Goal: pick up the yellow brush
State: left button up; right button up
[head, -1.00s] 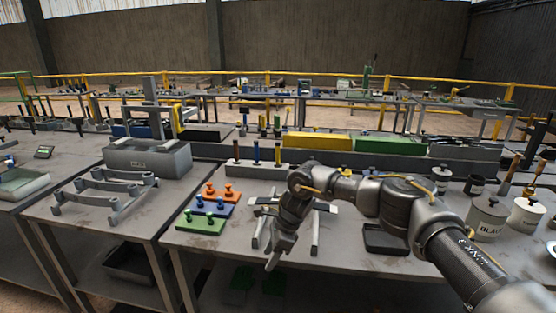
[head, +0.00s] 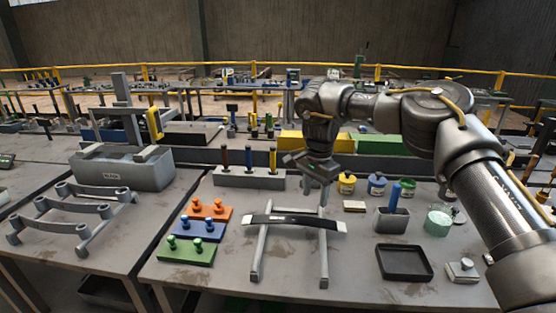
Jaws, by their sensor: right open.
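A yellow-handled tool (head: 272,159), which looks like the yellow brush, stands upright in a light grey block (head: 240,180) at the middle of the table. It is the rightmost of three; a blue one (head: 249,157) and a dark red one (head: 224,157) stand to its left. Their lower ends are hidden in the block. My right gripper (head: 312,178) hangs above the table, just right of the yellow handle and apart from it. It is open and empty, pointing down. My left gripper is out of view.
A dark curved strip (head: 293,221) lies across a grey two-legged stand below my right gripper. Orange, blue and green pegged plates (head: 186,250) lie left of it. Paint pots (head: 377,185), a cup (head: 391,219) and a black tray (head: 404,262) are to the right.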

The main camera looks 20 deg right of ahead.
aim_at(273, 172)
jog(key=i, duration=1.4)
jog(key=u, duration=0.1)
